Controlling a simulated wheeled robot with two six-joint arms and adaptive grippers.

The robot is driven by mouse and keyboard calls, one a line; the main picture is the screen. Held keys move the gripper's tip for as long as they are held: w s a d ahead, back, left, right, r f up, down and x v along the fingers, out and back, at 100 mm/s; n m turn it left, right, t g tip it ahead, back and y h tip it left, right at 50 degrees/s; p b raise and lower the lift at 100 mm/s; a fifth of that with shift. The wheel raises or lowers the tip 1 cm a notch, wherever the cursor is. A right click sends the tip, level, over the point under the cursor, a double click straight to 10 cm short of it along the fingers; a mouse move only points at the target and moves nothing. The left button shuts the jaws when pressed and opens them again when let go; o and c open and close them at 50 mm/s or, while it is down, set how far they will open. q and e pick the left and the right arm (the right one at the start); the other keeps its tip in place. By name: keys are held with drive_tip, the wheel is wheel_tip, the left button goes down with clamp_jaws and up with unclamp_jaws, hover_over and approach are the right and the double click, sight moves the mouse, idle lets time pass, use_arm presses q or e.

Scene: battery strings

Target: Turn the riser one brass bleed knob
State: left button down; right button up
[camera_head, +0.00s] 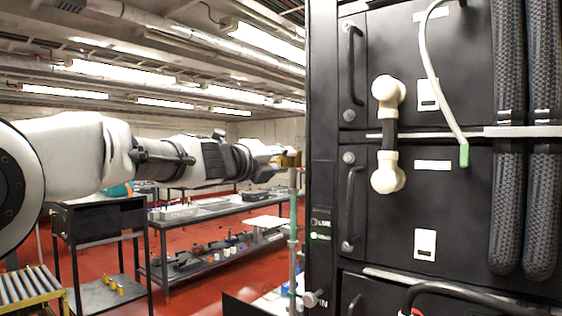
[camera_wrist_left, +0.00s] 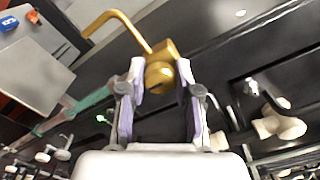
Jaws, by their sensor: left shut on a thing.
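The brass bleed knob (camera_wrist_left: 160,76) sits between the fingertips of my left gripper (camera_wrist_left: 160,70) in the left wrist view. The gripper is shut on the knob, one finger on each side. A bent brass tube (camera_wrist_left: 120,22) runs from the knob's brass body toward the upper left. In the head view, my left gripper (camera_head: 279,160) reaches the brass fitting (camera_head: 293,158) at the top of a thin pale-green riser pipe (camera_head: 293,225), beside the black cabinet. The fingertips are small there and partly merge with the brass. My right gripper is in neither view.
The tall black battery cabinet (camera_head: 440,220) stands close on the right, with handles, cream connectors (camera_head: 388,180) and thick braided hoses (camera_head: 508,150). A long workbench (camera_head: 220,210) and a dark cart (camera_head: 100,225) stand behind on the red floor. A yellow roller stand (camera_head: 35,290) is at lower left.

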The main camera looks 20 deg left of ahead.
use_arm(q)
drive_tip(key=c, duration=0.8)
unclamp_jaws()
drive_tip(key=shift+r, duration=0.15)
drive_tip(key=r, duration=0.9)
drive_tip(key=shift+d+r, duration=0.2)
drive_tip(key=shift+r, duration=0.15)
drive_tip(key=shift+w+a, duration=0.15)
drive_tip(key=shift+r, duration=0.1)
